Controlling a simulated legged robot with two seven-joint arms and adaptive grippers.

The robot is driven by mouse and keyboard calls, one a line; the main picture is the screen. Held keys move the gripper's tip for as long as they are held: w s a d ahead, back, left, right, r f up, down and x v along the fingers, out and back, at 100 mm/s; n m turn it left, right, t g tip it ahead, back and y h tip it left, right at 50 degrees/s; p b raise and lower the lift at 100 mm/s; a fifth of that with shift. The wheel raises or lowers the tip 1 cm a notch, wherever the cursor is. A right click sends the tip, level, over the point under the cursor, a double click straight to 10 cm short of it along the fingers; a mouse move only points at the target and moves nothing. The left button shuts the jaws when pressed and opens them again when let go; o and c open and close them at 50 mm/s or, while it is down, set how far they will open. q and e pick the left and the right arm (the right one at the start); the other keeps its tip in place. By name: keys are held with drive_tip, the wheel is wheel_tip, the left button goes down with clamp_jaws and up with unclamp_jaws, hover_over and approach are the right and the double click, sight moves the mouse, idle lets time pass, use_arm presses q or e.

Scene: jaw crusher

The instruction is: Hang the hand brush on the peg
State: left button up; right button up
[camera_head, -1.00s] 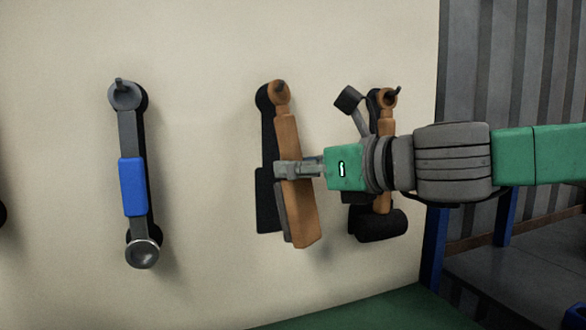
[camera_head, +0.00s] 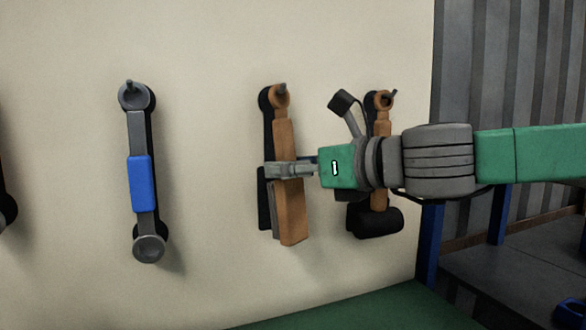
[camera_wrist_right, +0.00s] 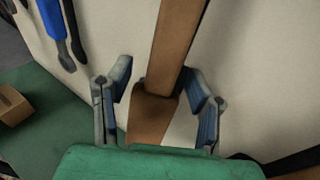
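The hand brush (camera_head: 291,218) has a brown wooden handle and dark bristles along its left side. It hangs almost upright against the pale wall, with its top ring around the peg (camera_head: 283,87). A black brush-shaped outline (camera_head: 264,195) shows behind it. My right gripper (camera_head: 288,169) reaches in from the right across the middle of the brush. In the right wrist view, its fingers (camera_wrist_right: 160,92) stand apart on either side of the brown handle (camera_wrist_right: 176,45), with a gap visible at the left finger. My left gripper is not in view.
A grey tool with a blue grip (camera_head: 140,185) hangs to the left. A brown-handled tool with a black head (camera_head: 375,221) hangs close on the right, partly behind my right gripper. A green surface (camera_head: 370,312) lies below, and a brown box (camera_wrist_right: 12,104) rests on it.

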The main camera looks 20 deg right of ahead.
drive_tip(key=v, duration=1.1)
drive_tip(key=shift+s+d, duration=0.25)
drive_tip(key=shift+s, duration=0.1)
